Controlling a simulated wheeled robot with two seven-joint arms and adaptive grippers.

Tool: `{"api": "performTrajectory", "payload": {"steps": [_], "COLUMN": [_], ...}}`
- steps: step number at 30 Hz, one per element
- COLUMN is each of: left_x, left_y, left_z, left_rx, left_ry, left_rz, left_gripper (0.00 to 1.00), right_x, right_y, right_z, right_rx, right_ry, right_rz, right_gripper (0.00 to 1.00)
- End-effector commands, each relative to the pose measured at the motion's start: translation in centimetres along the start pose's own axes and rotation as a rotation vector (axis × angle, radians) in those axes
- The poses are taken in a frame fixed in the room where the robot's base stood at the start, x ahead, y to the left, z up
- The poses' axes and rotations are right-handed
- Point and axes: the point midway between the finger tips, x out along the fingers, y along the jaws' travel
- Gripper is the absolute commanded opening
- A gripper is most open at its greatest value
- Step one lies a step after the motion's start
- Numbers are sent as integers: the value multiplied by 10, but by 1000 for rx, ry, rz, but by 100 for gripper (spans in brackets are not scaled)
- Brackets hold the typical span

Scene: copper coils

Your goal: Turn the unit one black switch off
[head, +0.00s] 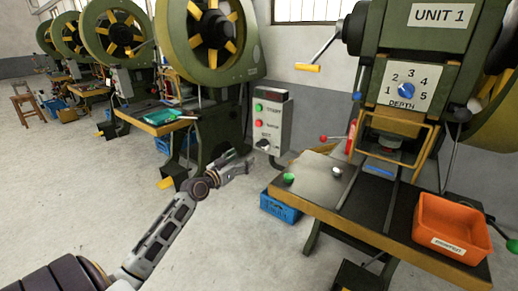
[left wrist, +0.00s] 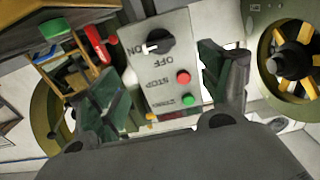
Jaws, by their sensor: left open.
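The grey control box (head: 269,122) stands left of the press marked UNIT 1 (head: 443,15). Its black switch (head: 263,144) is below a green and a red button. In the left wrist view the box is upside down, and the black switch (left wrist: 159,42) has a white mark pointing toward the ON label, with OFF beside it. My left gripper (head: 243,164) is open and empty, a little below and left of the switch in the head view. Its two fingers (left wrist: 166,82) spread on either side of the box face in the wrist view, apart from the switch. My right gripper is not seen.
More green presses (head: 215,40) stand behind.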

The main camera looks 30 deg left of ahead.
Motion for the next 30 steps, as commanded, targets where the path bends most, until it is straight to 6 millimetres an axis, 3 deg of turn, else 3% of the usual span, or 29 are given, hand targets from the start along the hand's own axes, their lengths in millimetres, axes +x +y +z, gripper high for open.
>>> {"api": "performTrajectory", "payload": {"steps": [30], "left_x": [65], "left_y": [0], "left_z": [0], "left_rx": [-1], "left_ry": [1], "left_rz": [0], "left_gripper": [78], "right_x": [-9], "right_y": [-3], "right_z": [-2], "right_rx": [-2], "right_ry": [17], "right_rz": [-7], "right_gripper": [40]}}
